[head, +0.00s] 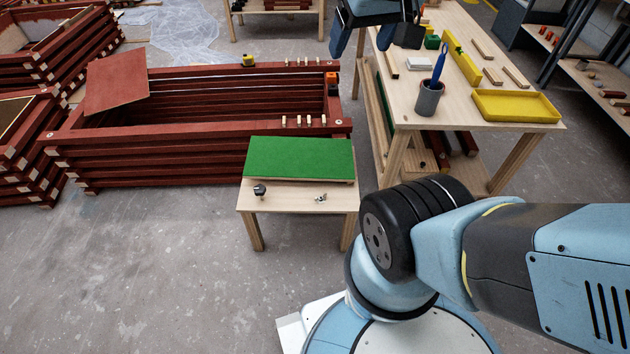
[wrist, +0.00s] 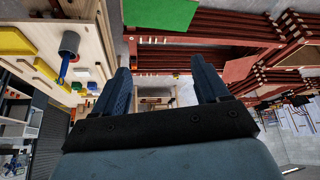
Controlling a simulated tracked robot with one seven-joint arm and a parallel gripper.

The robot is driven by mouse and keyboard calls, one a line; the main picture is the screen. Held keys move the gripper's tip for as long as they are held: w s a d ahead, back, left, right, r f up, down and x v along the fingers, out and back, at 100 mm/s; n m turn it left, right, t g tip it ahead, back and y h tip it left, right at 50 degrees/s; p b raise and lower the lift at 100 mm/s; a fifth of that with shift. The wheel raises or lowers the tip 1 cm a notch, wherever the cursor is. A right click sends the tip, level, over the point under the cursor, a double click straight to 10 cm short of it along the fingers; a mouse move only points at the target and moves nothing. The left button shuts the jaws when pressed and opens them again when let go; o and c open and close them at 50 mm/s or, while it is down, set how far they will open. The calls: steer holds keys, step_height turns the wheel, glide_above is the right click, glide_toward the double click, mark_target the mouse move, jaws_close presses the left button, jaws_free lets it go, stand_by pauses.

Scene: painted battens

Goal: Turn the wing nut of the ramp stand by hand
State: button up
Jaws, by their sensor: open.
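The ramp stand (head: 297,197) is a small wooden table with a green ramp panel (head: 298,157) along its far part. A small metallic wing nut (head: 320,197) sits at the right of its bare front top. A dark round-headed knob (head: 259,190) stands at the left. My gripper (head: 362,38) is high at the top of the head view, well beyond the stand and far from the wing nut. In the wrist view my gripper (wrist: 166,75) has its two blue fingers spread with nothing between them. The green panel (wrist: 160,12) shows there at the top edge; the wing nut does not show.
Stacked red battens (head: 190,110) form a frame behind and left of the stand. A workbench (head: 455,110) at right holds a grey cup (head: 428,99), a yellow tray (head: 515,106) and small parts. The floor (head: 150,265) in front and left is clear.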

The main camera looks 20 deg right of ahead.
steer(key=shift+w+d+f, duration=0.1)
steer(key=shift+w, duration=0.35)
steer(key=c, duration=0.3)
steer(key=w+d+f+n, duration=0.1)
steer(key=w+f+n, duration=0.1)
steer(key=w, duration=0.2)
steer(key=w+d+f+n+g+h, duration=0.1)
steer(key=w+f, duration=0.2)
steer(key=w, duration=0.2)
steer(key=w+d+f+n, duration=0.1)
steer(key=w+f+n, duration=0.1)
steer(key=w, duration=0.3)
steer(key=shift+w+f+n+g, duration=0.15)
steer(key=shift+f+n+g, duration=0.1)
steer(key=shift+n+g, duration=0.05)
steer(key=shift+c, duration=1)
steer(key=n+g+y, duration=0.1)
steer(key=n+g, duration=0.3)
steer(key=n, duration=1.4)
glide_above(321, 198)
step_height(321, 198, down, 52)
step_height(321, 198, down, 14)
steer(key=shift+f, duration=0.25)
steer(key=shift+w, duration=0.1)
jaws_close()
